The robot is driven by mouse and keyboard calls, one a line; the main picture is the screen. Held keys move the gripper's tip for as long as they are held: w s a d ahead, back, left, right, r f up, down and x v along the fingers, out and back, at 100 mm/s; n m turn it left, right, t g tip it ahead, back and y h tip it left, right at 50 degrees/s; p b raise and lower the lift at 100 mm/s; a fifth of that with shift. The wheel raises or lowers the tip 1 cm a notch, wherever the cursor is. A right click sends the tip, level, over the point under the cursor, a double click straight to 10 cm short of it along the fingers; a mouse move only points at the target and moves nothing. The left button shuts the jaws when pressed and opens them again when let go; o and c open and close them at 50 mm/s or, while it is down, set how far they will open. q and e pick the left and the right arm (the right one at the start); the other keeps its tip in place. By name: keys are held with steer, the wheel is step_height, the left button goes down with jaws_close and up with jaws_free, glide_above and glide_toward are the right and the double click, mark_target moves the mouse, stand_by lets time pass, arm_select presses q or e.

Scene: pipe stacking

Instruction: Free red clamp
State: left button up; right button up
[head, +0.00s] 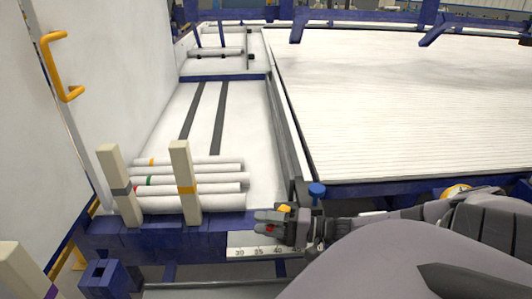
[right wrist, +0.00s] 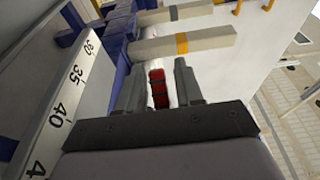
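The red clamp (right wrist: 158,88) is a small ribbed red block on the white edge, between the two fingers of my right gripper (right wrist: 159,68). A gap shows beside its right side in the wrist view; I cannot tell whether the left finger touches it. In the head view my right gripper (head: 258,222) points left, just above the ruler strip, with a little red (head: 270,228) at its fingers. The fingers are apart and hide much of the clamp. My left gripper is not in view.
White pipes (head: 195,183) lie behind two cream posts (head: 182,170) at the left. A ruler strip (head: 262,251) runs along the blue front frame. A wide ribbed white bed (head: 410,95) fills the right.

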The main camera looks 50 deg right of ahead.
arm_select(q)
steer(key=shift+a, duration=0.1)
arm_select(e)
steer(key=shift+s+d+r, duration=0.1)
steer(key=shift+s+d, duration=0.2)
steer(key=shift+s, duration=0.1)
steer(key=p+v, duration=0.2)
steer(key=v, duration=0.3)
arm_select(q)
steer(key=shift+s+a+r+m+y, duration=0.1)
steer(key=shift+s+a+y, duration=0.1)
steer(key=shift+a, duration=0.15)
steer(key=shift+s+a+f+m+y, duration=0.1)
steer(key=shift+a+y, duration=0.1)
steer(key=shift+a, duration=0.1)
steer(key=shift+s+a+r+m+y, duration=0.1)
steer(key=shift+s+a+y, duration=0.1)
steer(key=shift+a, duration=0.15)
arm_select(e)
steer(key=shift+s+d, duration=0.25)
steer(key=shift+s, duration=0.3)
